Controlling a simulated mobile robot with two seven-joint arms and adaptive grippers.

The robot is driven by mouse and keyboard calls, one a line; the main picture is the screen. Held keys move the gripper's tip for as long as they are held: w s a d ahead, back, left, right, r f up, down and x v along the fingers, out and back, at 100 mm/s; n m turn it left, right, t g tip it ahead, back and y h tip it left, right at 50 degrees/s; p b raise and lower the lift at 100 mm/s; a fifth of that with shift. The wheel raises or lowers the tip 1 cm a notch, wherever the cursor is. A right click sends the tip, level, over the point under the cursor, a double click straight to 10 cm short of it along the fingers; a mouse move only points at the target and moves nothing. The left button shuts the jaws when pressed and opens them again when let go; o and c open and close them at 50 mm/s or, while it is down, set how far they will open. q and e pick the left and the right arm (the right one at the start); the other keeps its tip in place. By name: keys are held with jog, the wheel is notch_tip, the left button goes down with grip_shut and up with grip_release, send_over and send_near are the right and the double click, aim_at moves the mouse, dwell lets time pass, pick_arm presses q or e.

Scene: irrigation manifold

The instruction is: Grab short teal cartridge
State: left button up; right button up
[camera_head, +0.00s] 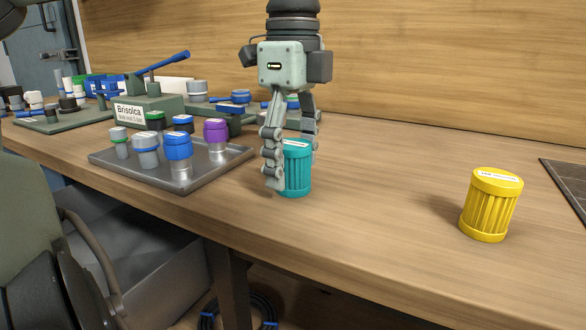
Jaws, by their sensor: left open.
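The short teal cartridge (298,170) stands upright on the wooden bench, a ribbed cylinder with a white label on its top. My left gripper (291,172) points straight down over it and is open. One finger is in front of the cartridge's left side and hides part of it. The other finger is behind its right side. I cannot tell whether either finger touches it. My right gripper is not in view.
A yellow cartridge (491,205) stands to the right on the bench. A grey tray (208,176) with blue, purple and grey-capped fittings lies to the left. A green block labelled Brisolca (130,113) stands behind it. A dark mat (570,180) lies at the right edge.

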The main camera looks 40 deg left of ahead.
pick_arm(q)
jog(key=shift+f, duration=0.1)
jog(key=c, duration=1.3)
